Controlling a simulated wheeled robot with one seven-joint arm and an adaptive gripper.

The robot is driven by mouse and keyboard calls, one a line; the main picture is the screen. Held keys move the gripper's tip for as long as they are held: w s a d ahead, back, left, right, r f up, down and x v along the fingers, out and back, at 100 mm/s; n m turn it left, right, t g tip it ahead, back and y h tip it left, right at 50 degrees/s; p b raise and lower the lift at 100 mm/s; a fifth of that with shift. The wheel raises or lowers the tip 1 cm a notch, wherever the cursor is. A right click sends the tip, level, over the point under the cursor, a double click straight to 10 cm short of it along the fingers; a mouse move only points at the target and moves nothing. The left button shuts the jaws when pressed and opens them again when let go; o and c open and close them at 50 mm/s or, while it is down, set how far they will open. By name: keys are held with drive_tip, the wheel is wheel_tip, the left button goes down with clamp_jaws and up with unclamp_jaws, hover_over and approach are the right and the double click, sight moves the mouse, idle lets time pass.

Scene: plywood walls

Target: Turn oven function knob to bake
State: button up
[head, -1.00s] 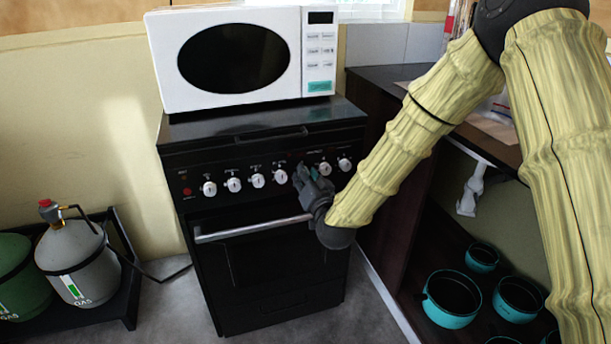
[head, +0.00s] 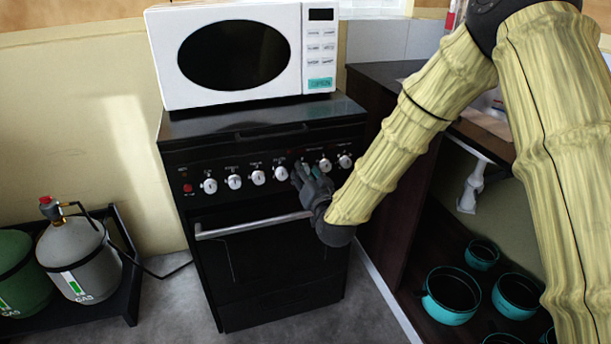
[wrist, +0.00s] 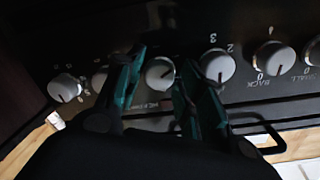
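The black oven (head: 270,262) has a row of white knobs along its front panel. In the head view my gripper (head: 304,173) is at the panel and hides the knob right of the fourth knob (head: 281,174) from the left. In the wrist view a white knob (wrist: 160,72) with a dark pointer line lies between the teal fingers of my gripper (wrist: 158,68). The fingers stand apart on either side of it, with the right one very close; contact is unclear. I cannot read that knob's label.
A white microwave (head: 240,55) stands on the oven. The oven door handle (head: 250,227) runs below the knobs. A neighbouring knob (wrist: 217,65) is close to my right finger in the wrist view. A dark counter (head: 385,78) stands at the right; gas bottles (head: 78,258) stand at the left.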

drive_tip(key=v, duration=1.2)
drive_tip(key=shift+f, duration=0.15)
drive_tip(key=s+d+f+g+h, duration=0.1)
drive_tip(key=s+d+f+g, duration=0.25)
drive_tip(key=f, duration=0.55)
drive_tip(key=s+d+f+n+g+h, duration=0.1)
drive_tip(key=s+d+f+g, duration=0.1)
drive_tip(key=s+f, duration=0.5)
drive_tip(key=s+d+f+g, duration=0.2)
drive_tip(key=s+f, duration=0.1)
drive_tip(key=f, duration=0.7)
drive_tip(key=s+d+f+g+h, duration=0.1)
drive_tip(key=s+d+f+g, duration=0.3)
drive_tip(key=s, duration=0.5)
drive_tip(key=s+d+f+g+h, duration=0.15)
drive_tip(key=s+d+f, duration=0.25)
drive_tip(key=s+f, duration=0.4)
drive_tip(key=s+d+f+g+h, duration=0.1)
drive_tip(key=s+d+f+g, duration=0.3)
drive_tip(key=s, duration=0.6)
wheel_tip(320, 180, up, 22)
drive_tip(key=p, duration=2.1)
drive_tip(key=shift+w+a+n, duration=0.3)
drive_tip(key=shift+f+y, duration=0.15)
drive_tip(key=shift+y, duration=0.1)
